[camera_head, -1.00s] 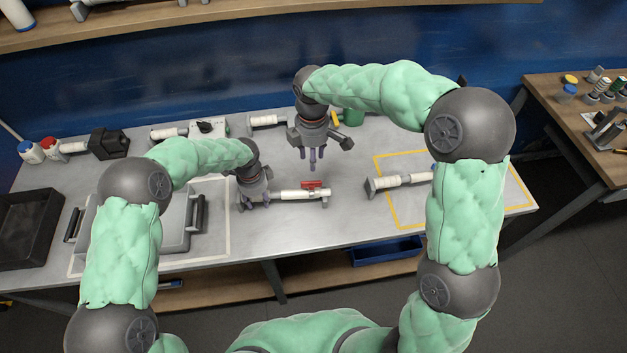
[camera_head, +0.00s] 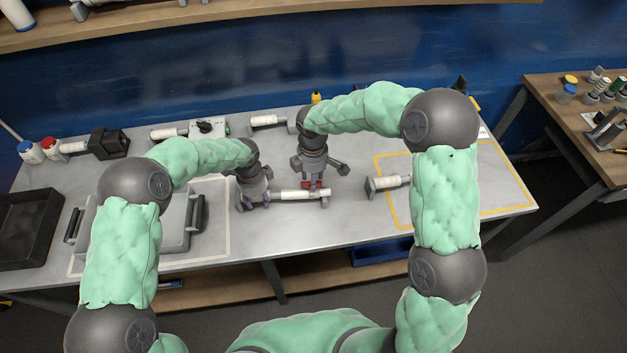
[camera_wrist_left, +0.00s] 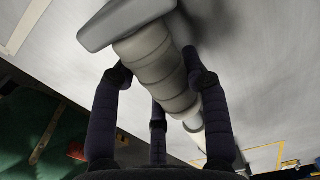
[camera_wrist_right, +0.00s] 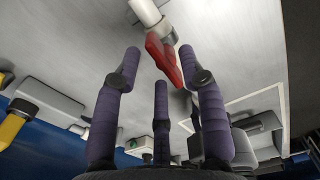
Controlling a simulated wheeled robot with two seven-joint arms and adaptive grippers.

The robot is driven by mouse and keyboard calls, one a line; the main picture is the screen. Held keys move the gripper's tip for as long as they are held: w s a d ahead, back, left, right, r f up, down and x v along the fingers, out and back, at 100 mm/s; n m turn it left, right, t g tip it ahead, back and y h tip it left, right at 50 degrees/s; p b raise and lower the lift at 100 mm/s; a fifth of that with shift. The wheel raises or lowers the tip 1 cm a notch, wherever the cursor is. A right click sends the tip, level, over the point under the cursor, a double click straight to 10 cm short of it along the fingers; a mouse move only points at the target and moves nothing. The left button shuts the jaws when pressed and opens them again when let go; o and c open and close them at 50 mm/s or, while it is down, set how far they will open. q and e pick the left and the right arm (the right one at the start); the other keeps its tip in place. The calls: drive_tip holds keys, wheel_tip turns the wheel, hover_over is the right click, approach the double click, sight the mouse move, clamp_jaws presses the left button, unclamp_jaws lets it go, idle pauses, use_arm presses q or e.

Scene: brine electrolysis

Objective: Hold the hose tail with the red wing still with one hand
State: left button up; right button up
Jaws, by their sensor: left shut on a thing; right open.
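The hose tail (camera_head: 292,195) is a white tube lying across the middle of the bench, with grey ends. Its red wing (camera_head: 313,184) stands up near its right part, partly hidden by my right gripper. My left gripper (camera_head: 254,203) is shut on the grey left end of the tail; in the left wrist view that ribbed grey end (camera_wrist_left: 155,68) lies between the fingers. My right gripper (camera_head: 314,183) is over the wing. In the right wrist view the red wing (camera_wrist_right: 167,58) reaches between the tips of the open fingers (camera_wrist_right: 162,70); I cannot tell whether they touch it.
A grey case (camera_head: 186,244) is on the bench to the left, beside a black bin (camera_head: 28,232). Another white fitting (camera_head: 387,183) lies at the left edge of the yellow-taped area (camera_head: 455,214). A white box with a black knob (camera_head: 206,128) stands behind. The bench front is clear.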

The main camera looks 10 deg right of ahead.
drive_tip(key=shift+f, duration=0.75)
clamp_jaws()
